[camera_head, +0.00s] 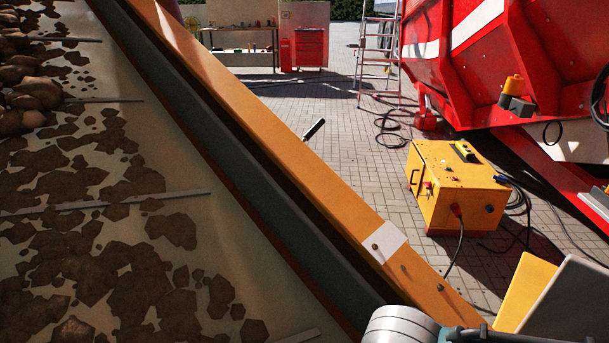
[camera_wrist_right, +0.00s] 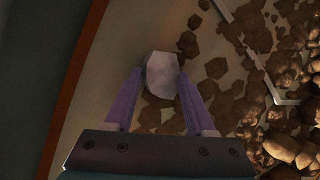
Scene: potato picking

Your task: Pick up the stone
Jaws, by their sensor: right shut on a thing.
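The stone (camera_wrist_right: 161,68) is a pale grey, faceted lump in the upper middle of the right wrist view. My right gripper (camera_wrist_right: 160,80) has its two purple fingers on either side of the stone and is shut on it, near the fingertips. The conveyor belt, with dark soil patches, lies behind the stone in this view; I cannot tell the stone's height above it. The stone and the right gripper do not show in the head view. My left gripper is not in view.
The pale belt (camera_head: 165,165) carries dark soil and cross bars, with potatoes (camera_head: 38,92) heaped at the upper left. An orange side rail (camera_head: 290,160) borders it. Beyond stand a yellow box (camera_head: 440,205), a ladder (camera_head: 378,60) and a red machine (camera_head: 475,65) on open paving.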

